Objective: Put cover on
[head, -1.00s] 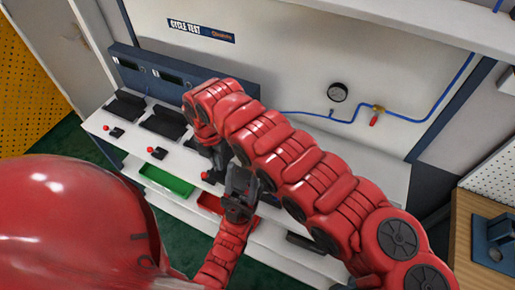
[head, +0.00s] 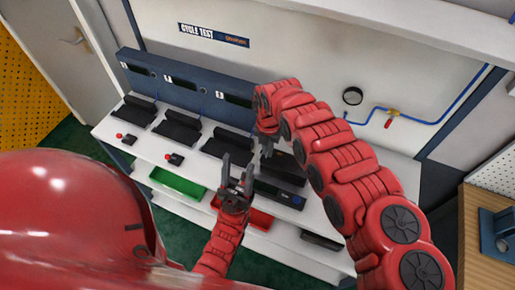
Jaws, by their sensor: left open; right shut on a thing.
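My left gripper (head: 238,168) is open and empty, with its two fingers pointing away from me over the front of the white bench. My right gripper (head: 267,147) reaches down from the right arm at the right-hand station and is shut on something. What it holds is mostly hidden; a dark, cover-like piece (head: 286,168) lies right beside and below its fingers. I cannot tell whether that piece is touching what is under it.
The white bench (head: 140,148) carries more dark stations (head: 178,127) to the left, with red-knobbed controls (head: 174,158). A green tray (head: 178,184) and a red tray (head: 260,218) are below the front edge.

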